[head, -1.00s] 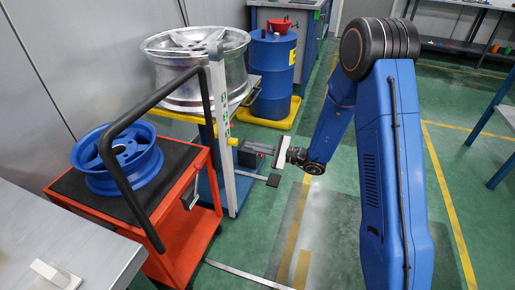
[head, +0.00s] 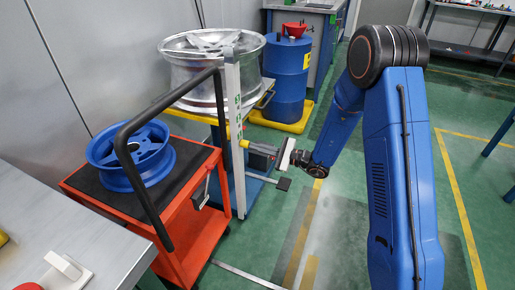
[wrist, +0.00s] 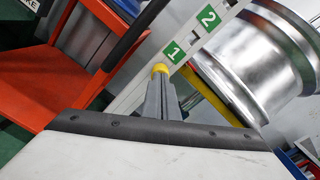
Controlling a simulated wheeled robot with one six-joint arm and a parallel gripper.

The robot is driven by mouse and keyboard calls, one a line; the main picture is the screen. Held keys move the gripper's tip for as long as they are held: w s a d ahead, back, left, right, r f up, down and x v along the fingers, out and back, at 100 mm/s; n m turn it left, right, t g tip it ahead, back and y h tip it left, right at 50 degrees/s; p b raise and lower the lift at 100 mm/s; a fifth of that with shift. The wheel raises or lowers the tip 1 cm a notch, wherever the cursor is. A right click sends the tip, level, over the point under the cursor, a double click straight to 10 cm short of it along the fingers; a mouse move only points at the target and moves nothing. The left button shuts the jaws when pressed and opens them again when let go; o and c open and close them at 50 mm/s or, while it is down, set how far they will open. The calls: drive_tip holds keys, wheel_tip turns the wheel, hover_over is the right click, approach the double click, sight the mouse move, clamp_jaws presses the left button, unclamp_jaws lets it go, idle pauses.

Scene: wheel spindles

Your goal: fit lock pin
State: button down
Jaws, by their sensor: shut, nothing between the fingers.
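A yellow rounded knob (head: 244,143), which looks like the lock pin's head, sits at the right side of an upright grey post (head: 236,130). In the wrist view the knob (wrist: 160,69) shows just beyond my fingertips, in front of the post with green labels 1 and 2 (wrist: 190,45). The pin's shank and its hole are hidden. My gripper (head: 250,146) points at the post from the right, its fingers (wrist: 162,85) shut and empty. The fingertips are at or very near the knob; I cannot tell if they touch it.
A silver wheel (head: 210,85) lies behind the post. A red cart (head: 195,235) with a black handle and a blue wheel (head: 140,170) stands to the left. A blue drum (head: 287,80) stands behind. Green floor is open at the lower middle.

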drive_tip(key=shift+a, duration=0.1)
drive_tip(key=v, duration=2)
drive_tip(key=s+a+r+n+g+h, duration=0.1)
drive_tip(key=s+r+n+g+h, duration=0.3)
drive_tip(key=s, duration=0.6)
drive_tip(key=s+a+r+n+g+h, duration=0.15)
drive_tip(key=s+r+n+g, duration=0.35)
drive_tip(key=s, duration=0.6)
drive_tip(key=s+d+r+n+t+h, duration=0.3)
drive_tip(key=s+d+r+h, duration=0.1)
drive_tip(key=d, duration=0.4)
drive_tip(key=s+d+r+n+t+h, duration=0.2)
drive_tip(key=s+d+r+t+h, duration=0.2)
drive_tip(key=s+d+h, duration=0.3)
drive_tip(key=shift+s+d+r+n+t, duration=0.3)
drive_tip(key=shift+s+d+r+n, duration=0.15)
drive_tip(key=shift+d, duration=0.35)
drive_tip(key=shift+h, duration=0.25)
